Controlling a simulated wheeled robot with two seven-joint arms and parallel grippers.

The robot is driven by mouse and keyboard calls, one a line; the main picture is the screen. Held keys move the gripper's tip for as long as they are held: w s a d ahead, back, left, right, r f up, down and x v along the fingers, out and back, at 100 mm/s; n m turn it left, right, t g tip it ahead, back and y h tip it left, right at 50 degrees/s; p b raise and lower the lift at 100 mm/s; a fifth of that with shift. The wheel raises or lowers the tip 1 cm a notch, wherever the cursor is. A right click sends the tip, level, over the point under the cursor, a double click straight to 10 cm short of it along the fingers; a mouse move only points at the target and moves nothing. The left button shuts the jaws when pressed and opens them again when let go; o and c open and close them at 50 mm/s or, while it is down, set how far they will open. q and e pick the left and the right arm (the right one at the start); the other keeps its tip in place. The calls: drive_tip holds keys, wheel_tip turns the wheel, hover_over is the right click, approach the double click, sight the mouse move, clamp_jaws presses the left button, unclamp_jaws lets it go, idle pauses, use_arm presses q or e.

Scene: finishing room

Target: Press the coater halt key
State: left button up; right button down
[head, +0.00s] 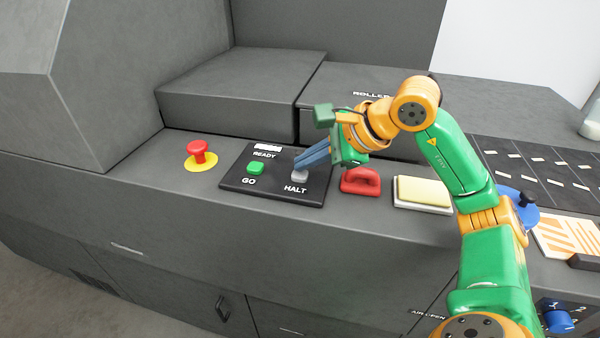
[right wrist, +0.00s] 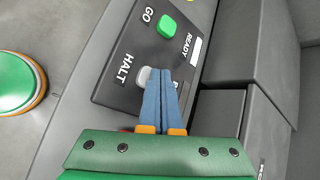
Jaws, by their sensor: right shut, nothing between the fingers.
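The halt key (head: 299,176) is a small grey key above the word HALT on a black control panel (head: 232,184). A green GO key (head: 255,168) sits to its left, under a white READY window (head: 267,147). My right gripper (head: 299,161) is shut and empty, its blue fingertips right at the halt key. In the right wrist view the shut fingers (right wrist: 153,72) lie beside the grey halt key (right wrist: 142,76) and partly cover it. I cannot tell whether they touch it. My left gripper is not in view.
A red mushroom button (head: 198,150) on a yellow base stands left of the panel. A red handle (head: 360,181) and a yellow pad (head: 422,192) lie right of it. The raised grey covers (head: 240,95) stand behind. The grey ledge in front is clear.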

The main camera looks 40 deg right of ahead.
sight(306, 174)
drive_tip(key=shift+f+b, duration=0.4)
drive_tip(key=shift+f, duration=0.05)
idle(0.6)
drive_tip(key=shift+r+p, duration=0.85)
drive_tip(key=shift+r, duration=0.1)
wheel_tip(306, 174, up, 5)
drive_tip(key=p, duration=0.5)
